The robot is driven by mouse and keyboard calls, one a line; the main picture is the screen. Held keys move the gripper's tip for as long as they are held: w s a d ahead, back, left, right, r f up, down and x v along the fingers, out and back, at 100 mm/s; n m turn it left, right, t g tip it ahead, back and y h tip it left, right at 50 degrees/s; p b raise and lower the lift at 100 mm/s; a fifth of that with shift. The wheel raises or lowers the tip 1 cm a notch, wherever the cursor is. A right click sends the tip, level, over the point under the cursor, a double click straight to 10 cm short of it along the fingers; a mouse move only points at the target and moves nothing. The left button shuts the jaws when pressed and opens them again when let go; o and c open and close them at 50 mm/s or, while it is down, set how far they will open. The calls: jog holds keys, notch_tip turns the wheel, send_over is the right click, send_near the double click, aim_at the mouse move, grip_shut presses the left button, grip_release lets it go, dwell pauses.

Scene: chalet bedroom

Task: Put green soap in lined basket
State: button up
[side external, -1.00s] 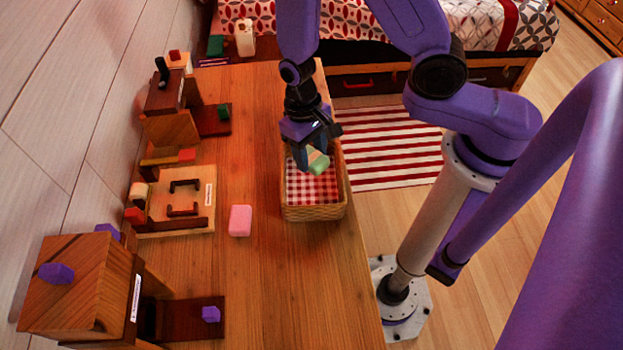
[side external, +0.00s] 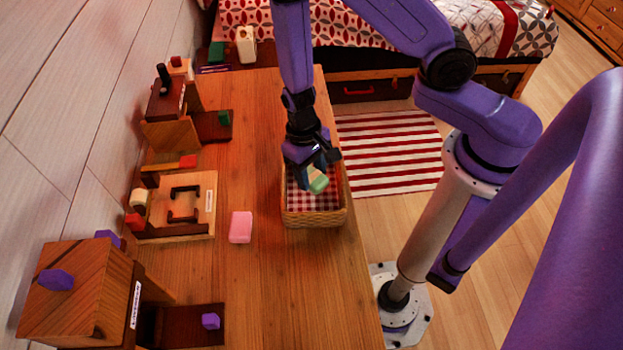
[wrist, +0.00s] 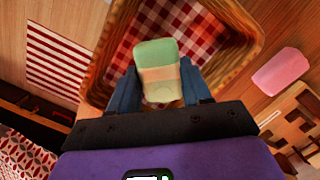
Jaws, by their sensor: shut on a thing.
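The green soap (side external: 318,184), with a pale band round it, is held between the fingers of my gripper (side external: 311,178). The soap (wrist: 157,60) also shows in the wrist view, between the two blue fingertips of my gripper (wrist: 158,90). The wicker basket (side external: 313,216) with a red-and-white checked lining stands on the wooden table near its right edge. My gripper and the soap are over the basket's opening. In the wrist view the basket (wrist: 97,75) lies below and around the soap. I cannot tell whether the soap touches the lining.
A pink bar (side external: 240,227) lies on the table left of the basket. Wooden stands with small coloured blocks, including a tray-like one (side external: 203,222), line the table's left side by the wall. Bare tabletop (side external: 255,290) is free in front of the basket.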

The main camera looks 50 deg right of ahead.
aim_at(311, 174)
jog(key=shift+f, duration=1.6)
jog(key=shift+f, duration=0.15)
jog(key=o, duration=1.2)
jog(key=shift+r, duration=0.2)
